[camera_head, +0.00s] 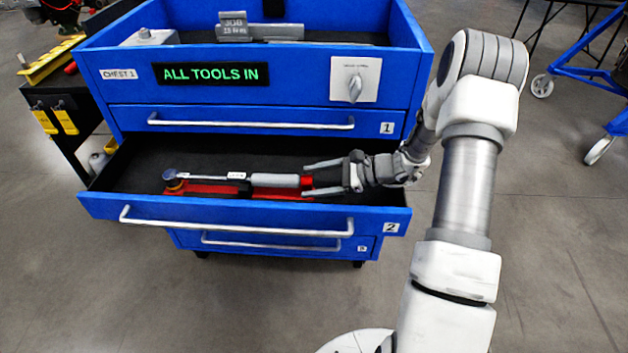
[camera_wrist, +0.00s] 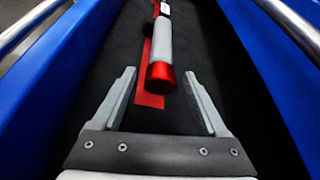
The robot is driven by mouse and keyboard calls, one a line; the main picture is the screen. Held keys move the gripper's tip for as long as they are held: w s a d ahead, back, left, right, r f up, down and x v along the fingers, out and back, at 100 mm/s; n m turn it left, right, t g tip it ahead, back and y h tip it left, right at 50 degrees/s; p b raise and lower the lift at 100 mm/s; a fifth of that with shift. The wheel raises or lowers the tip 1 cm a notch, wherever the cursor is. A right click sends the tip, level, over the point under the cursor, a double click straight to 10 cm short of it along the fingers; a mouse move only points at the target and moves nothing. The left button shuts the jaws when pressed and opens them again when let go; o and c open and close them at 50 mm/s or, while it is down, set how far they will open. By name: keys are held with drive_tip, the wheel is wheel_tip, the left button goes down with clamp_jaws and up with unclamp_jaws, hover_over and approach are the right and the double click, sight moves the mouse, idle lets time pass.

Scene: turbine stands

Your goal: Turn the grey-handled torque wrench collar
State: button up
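The torque wrench (camera_head: 275,180) lies in the open drawer 2 (camera_head: 245,213), with its square-drive head at the left and its grey handle toward my gripper. Its red collar (camera_head: 306,183) is at the handle's right end. In the wrist view the grey handle (camera_wrist: 160,42) points at me and the red collar (camera_wrist: 161,76) is its near end. A red holder (camera_wrist: 147,100) lies under the wrench. My gripper (camera_head: 310,178) is open, with its fingers on either side of the collar's end. In the wrist view the fingertips (camera_wrist: 160,73) stand apart from the collar, with gaps on both sides.
The blue chest has a sign (camera_head: 212,73) reading "ALL TOOLS IN" and a knob (camera_head: 354,88) on its front. Drawer 1 (camera_head: 250,120) above is closed. The blue drawer walls (camera_wrist: 270,60) flank my gripper. The drawer floor around the wrench is clear.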

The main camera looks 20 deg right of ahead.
clamp_jaws()
drive_tip(key=shift+f+b, duration=0.1)
drive_tip(key=shift+b, duration=0.35)
drive_tip(key=n+t+b, duration=0.1)
drive_tip(key=b, duration=0.1)
drive_tip(key=n+b, duration=0.1)
drive_tip(key=b, duration=0.1)
drive_tip(key=shift+s+f+t, duration=0.15)
drive_tip(key=shift+f+t, duration=0.1)
drive_tip(key=shift+t, duration=0.15)
drive_tip(key=n+b, duration=0.1)
drive_tip(key=b, duration=0.1)
drive_tip(key=shift+r+n+t+b, duration=0.1)
drive_tip(key=shift+n+t+b, duration=0.3)
drive_tip(key=shift+r, duration=0.1)
drive_tip(key=shift+o, duration=0.3)
unclamp_jaws()
